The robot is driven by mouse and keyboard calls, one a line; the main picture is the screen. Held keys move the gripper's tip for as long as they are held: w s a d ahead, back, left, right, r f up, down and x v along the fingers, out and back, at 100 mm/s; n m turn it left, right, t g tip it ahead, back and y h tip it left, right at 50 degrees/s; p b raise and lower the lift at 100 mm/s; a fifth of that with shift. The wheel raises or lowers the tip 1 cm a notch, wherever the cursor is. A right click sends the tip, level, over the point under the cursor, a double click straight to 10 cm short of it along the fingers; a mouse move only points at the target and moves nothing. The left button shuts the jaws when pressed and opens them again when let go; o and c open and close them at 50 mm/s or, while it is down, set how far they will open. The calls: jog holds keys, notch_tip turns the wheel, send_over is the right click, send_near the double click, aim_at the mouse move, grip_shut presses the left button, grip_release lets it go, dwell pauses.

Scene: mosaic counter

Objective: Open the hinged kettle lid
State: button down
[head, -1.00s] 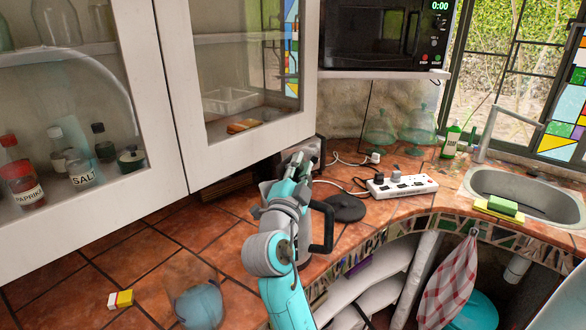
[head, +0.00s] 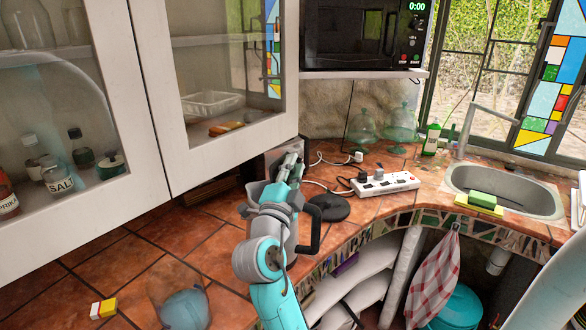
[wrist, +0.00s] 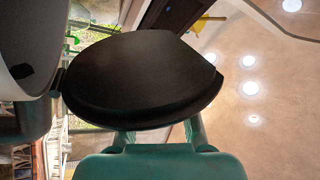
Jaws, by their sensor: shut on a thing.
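The kettle has a grey body (head: 256,191) and a black loop handle (head: 313,230). It stands on the tiled counter, partly behind my arm in the head view. Its black lid (wrist: 140,75) fills the middle of the wrist view, beside a pale, dark-edged curved part at the left that seems to be the kettle body. The lid appears raised from the body; its exact angle cannot be told. My gripper (head: 291,163) is at the kettle's top. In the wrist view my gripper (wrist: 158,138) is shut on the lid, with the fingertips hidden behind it.
A round black base (head: 328,208) and a white power strip (head: 388,184) with cables lie right of the kettle. The wall cabinet (head: 215,90) hangs close at the left. A blue rounded object (head: 186,307) and a small yellow-white block (head: 103,308) are in front. The sink (head: 505,190) is at the right.

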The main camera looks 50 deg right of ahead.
dwell(0.7)
jog(key=c, duration=1)
grip_release()
jog(key=shift+c, duration=0.2)
jog(key=shift+a, duration=0.1)
jog(key=v, duration=1.2)
jog(key=shift+f, duration=0.1)
